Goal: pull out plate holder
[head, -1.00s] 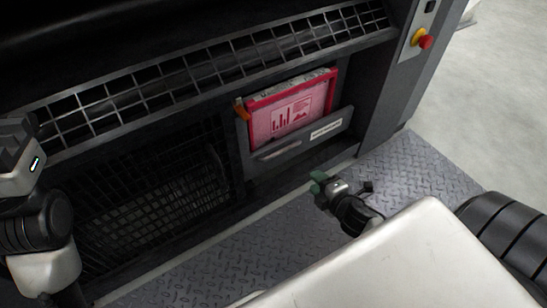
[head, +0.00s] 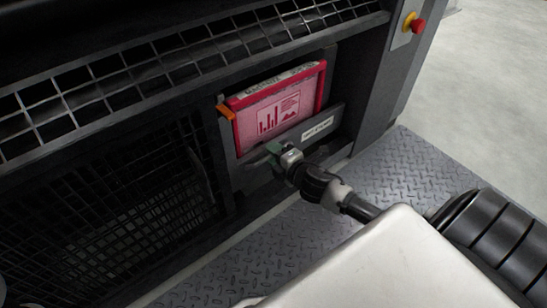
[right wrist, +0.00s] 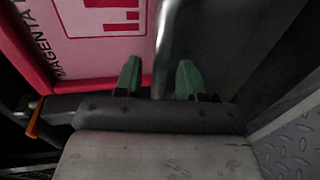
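The plate holder (head: 338,113) is a dark grey pull-out front low in the machine, with a white label. A magenta-framed plate (head: 278,105) with a pink chart print stands upright in it. My right gripper (head: 273,152) is at the left part of the holder's front and mostly hides its handle in the head view. In the right wrist view, the pale handle bar (right wrist: 166,40) runs between the two green fingertips of my right gripper (right wrist: 159,80), which stand apart with gaps beside the bar. My left gripper is out of view.
A wire grille (head: 120,85) runs above the holder, with dark mesh (head: 130,215) to its left. An orange tab (head: 225,112) sits at the holder's left edge. A red stop button (head: 417,25) is at upper right. Tread-plate floor (head: 390,165) lies in front.

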